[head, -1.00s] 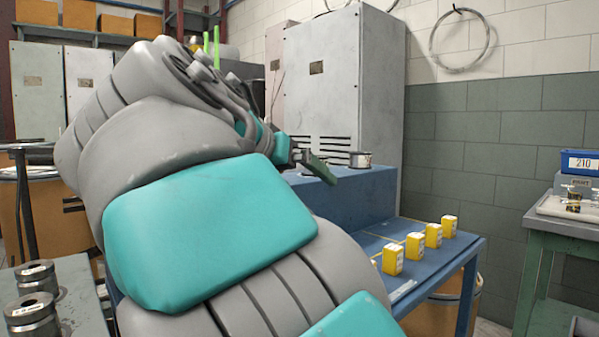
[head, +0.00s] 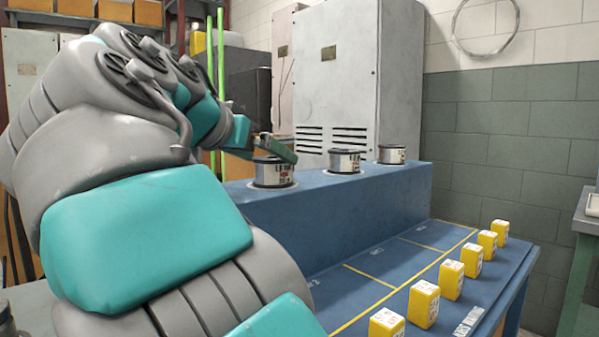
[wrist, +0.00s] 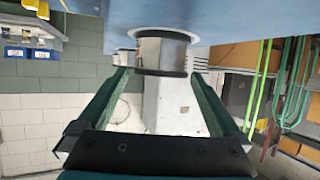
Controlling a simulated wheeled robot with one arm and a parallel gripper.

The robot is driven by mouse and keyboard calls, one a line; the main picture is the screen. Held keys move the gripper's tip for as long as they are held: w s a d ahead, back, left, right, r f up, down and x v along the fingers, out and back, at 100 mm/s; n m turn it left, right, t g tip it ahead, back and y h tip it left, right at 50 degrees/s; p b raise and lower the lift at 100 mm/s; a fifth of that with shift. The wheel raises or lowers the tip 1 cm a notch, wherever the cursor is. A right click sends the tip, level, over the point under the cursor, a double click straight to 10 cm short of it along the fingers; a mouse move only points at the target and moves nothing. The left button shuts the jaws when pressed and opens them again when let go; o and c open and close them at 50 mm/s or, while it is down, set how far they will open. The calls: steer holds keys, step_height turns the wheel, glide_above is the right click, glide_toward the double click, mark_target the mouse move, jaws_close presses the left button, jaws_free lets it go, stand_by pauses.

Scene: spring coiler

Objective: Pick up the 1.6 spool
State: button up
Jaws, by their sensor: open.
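Three metal spools with white labels stand upright in a row on the raised blue ledge in the head view: a left one (head: 272,172), a middle one (head: 344,161) and a right one (head: 392,154). The label print is too small to read surely, so I cannot tell which is 1.6. My gripper (head: 275,148) is at the left spool, with a green finger showing by its top. In the wrist view, which looks upside down, my gripper (wrist: 161,76) is open. A spool (wrist: 162,50) stands just ahead, between the lines of the two fingers. Nothing is held.
The blue bench (head: 395,262) has a lower top with yellow lines and several yellow blocks (head: 451,280) along its front edge. A tall grey cabinet (head: 358,90) stands behind the ledge. A green table (head: 585,225) is at the far right.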

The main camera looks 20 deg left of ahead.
steer(key=shift+x, duration=1.75)
steer(key=shift+a, duration=0.1)
steer(key=shift+c, duration=0.4)
steer(key=c, duration=1.5)
jaws_close()
